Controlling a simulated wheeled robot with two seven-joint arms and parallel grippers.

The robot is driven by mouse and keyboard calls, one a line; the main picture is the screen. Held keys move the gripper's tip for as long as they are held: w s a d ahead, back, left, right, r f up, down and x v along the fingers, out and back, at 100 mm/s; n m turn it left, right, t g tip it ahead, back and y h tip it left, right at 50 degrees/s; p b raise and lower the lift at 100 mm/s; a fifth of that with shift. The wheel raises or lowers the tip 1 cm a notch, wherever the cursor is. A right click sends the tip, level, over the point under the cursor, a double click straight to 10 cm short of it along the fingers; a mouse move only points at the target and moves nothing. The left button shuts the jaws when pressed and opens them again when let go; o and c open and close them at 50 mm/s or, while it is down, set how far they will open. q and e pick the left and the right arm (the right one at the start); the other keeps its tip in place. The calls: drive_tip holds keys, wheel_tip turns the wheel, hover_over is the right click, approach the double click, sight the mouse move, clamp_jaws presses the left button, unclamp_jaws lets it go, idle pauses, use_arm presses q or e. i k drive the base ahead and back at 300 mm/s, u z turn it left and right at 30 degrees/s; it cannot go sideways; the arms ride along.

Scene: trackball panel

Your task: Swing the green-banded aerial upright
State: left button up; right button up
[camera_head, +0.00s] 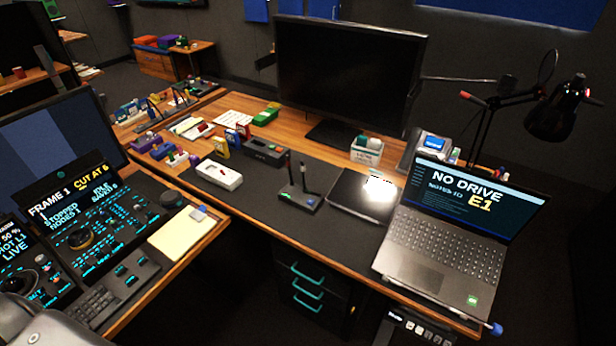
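A small dark box (299,199) with two thin dark aerials stands on the desk's black mat, left of a black tablet-like slab. The left aerial (288,168) and the right aerial (303,180) both look roughly upright. The left one has a faint reddish tint near its top. I cannot make out a green band on either aerial at this size.
A black slab (362,193) and an open laptop (441,241) stand right of the box. A white tray (219,174) and a dark grey device (263,152) are to its left. A monitor (347,75) stands behind. Bare mat lies in front of the box.

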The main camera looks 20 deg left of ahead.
sight(311, 193)
drive_tip(key=k, duration=1.2)
drive_tip(key=u, duration=0.4)
drive_tip(key=i, duration=0.5)
drive_tip(key=u, duration=0.8)
drive_tip(key=i, duration=0.9)
drive_tip(key=z, duration=0.55)
drive_tip(key=i, duration=0.65)
drive_tip(key=z, duration=0.55)
